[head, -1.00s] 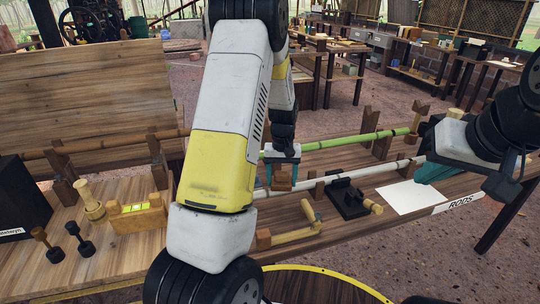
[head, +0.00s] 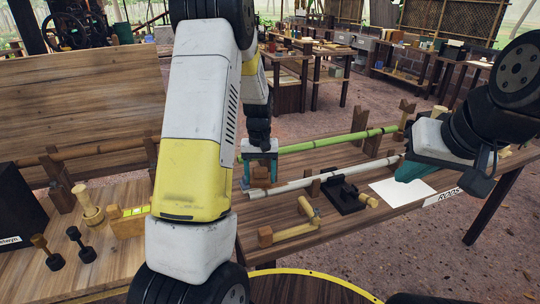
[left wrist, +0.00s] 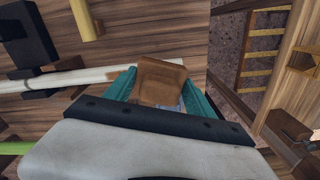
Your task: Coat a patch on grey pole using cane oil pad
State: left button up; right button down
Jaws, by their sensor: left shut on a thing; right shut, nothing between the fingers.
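The grey pole (head: 318,177), pale and nearly white, lies across the table in the middle of the head view. In the left wrist view the pole (left wrist: 65,79) runs in from the left to the finger. My left gripper (head: 260,170) is shut on a brown block, which looks like the cane oil pad (head: 261,180). The pad also shows between the teal fingers in the left wrist view (left wrist: 160,80). It is at the pole's left part; I cannot tell whether they touch. My right gripper (head: 410,171) is shut and empty above the white sheet, right of the pole.
A green pole (head: 335,142) lies behind the grey one, and a brown pole (head: 95,150) is at left. A black stand (head: 345,194), a wooden-handled tool (head: 295,230) and a white sheet (head: 402,190) are in front. Small tools and a yellow-topped block (head: 128,223) are at left.

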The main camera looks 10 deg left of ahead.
aim_at(260, 168)
pick_arm(q)
jog(key=shift+r, duration=2.6)
